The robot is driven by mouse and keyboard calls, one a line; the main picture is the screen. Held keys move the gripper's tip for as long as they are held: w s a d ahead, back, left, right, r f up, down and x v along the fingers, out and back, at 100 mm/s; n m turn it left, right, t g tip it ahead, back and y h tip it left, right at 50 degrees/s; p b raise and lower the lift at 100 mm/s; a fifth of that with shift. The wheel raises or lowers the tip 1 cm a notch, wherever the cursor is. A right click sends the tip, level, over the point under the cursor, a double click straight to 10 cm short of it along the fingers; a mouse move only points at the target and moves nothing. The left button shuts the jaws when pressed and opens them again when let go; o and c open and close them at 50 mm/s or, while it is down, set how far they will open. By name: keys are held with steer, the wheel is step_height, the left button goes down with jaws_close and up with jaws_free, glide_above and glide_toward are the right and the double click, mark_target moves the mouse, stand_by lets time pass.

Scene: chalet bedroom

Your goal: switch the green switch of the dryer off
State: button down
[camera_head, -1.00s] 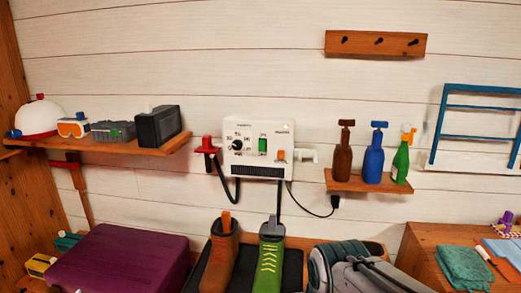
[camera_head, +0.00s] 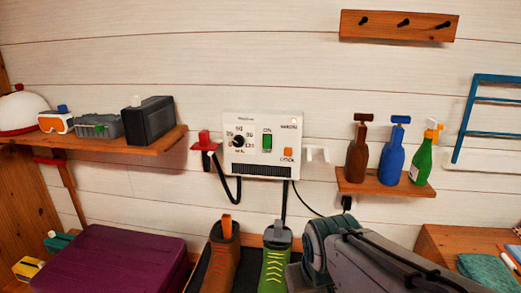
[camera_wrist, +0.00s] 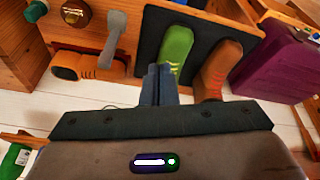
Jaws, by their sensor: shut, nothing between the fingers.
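The white dryer box (camera_head: 234,158) hangs on the wall in the middle of the head view. Its green switch (camera_head: 267,142) is right of the black dial (camera_head: 238,141) and above and left of the orange button (camera_head: 288,152). A small light (camera_head: 293,121) shows at the panel's upper right. The switch's position is too small to tell. My gripper (camera_wrist: 167,70) is shut and empty in the wrist view, pointing toward the boots. In the head view my arm is at the lower right, below the dryer and apart from it. The dryer is out of the wrist view.
A brown boot (camera_head: 224,255) and a green boot (camera_head: 275,268) stand below the dryer. A shelf with bottles (camera_head: 385,187) is to its right. A shelf with goggles and a black box (camera_head: 149,120) is to its left. A purple case (camera_head: 130,262) sits at lower left.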

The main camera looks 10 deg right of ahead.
steer(key=w+d+r+n+t+h+b, duration=0.1)
steer(key=w+d+r+n+t, duration=0.15)
steer(key=w, duration=0.45)
steer(key=w+d+r+n+t+h, duration=0.1)
steer(key=w+d+r+t, duration=0.15)
steer(key=w, duration=0.45)
steer(key=w+r+n+t+y+b, duration=0.1)
steer(key=w+r+n+t+y, duration=0.2)
steer(key=w+n, duration=0.6)
steer(key=w+a+r+n+t+y+b, duration=0.1)
steer(key=w+r+n+t+y, duration=0.2)
steer(key=w+n+y, duration=0.4)
steer(key=shift+w+a+r+n, duration=0.15)
steer(key=shift+w+r+n, duration=0.45)
steer(key=shift+w+n, duration=0.6)
steer(key=shift+s, duration=0.15)
